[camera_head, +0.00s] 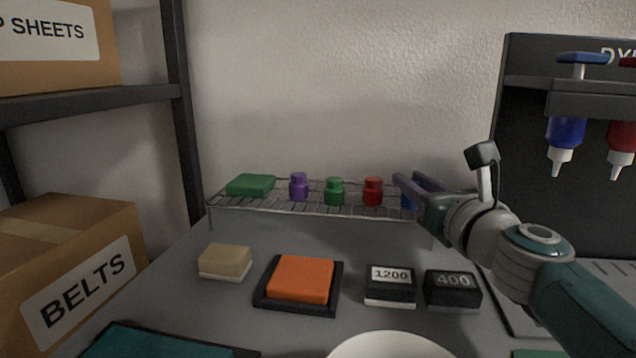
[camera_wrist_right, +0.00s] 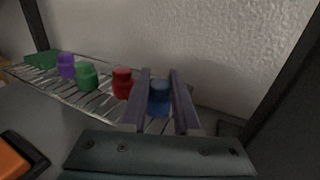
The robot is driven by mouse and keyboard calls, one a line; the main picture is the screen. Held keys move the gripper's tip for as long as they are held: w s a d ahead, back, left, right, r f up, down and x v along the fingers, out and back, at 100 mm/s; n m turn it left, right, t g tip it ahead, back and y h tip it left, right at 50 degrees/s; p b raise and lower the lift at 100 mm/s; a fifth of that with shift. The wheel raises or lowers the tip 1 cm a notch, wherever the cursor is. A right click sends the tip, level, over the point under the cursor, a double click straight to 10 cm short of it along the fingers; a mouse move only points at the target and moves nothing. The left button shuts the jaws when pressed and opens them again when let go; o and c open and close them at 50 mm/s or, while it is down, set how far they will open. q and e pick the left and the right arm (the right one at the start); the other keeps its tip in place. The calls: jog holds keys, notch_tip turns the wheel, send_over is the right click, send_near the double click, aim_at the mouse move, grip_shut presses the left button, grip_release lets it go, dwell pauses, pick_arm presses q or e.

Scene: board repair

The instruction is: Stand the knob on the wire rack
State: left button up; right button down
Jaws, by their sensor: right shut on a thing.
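The wire rack (camera_head: 290,209) stands at the back of the table against the wall. A blue knob (camera_wrist_right: 159,98) is between the fingers of my right gripper (camera_wrist_right: 158,100), which is shut on it. In the head view this gripper (camera_head: 418,188) is at the right end of the rack and hides most of the blue knob (camera_head: 406,201). The knob looks upright at rack level; whether it touches the wires I cannot tell. A purple knob (camera_head: 298,187), a green knob (camera_head: 334,191) and a red knob (camera_head: 373,191) stand on the rack. My left gripper is not in view.
A green block (camera_head: 250,185) lies on the rack's left end. In front are a tan block (camera_head: 225,262), an orange pad (camera_head: 301,279) on a dark tray, and blocks marked 1200 (camera_head: 390,286) and 400 (camera_head: 453,291). A dark dispenser stand (camera_head: 520,120) rises at right.

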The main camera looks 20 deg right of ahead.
jog(key=shift+f, duration=0.25)
jog(key=c, duration=0.7)
grip_release()
jog(key=shift+r, duration=0.1)
jog(key=shift+o, duration=0.3)
jog(key=shift+r, duration=0.3)
jog(key=s, duration=0.3)
jog(key=s+a+p, duration=0.1)
jog(key=s, duration=0.3)
jog(key=s+p, duration=0.1)
jog(key=s, duration=0.2)
jog(key=shift+s+a+f, duration=0.2)
jog(key=shift+s+a, duration=0.05)
jog(key=shift+a, duration=0.1)
jog(key=shift+s+a, duration=0.1)
jog(key=shift+s, duration=0.6)
jog(key=shift+r, duration=0.1)
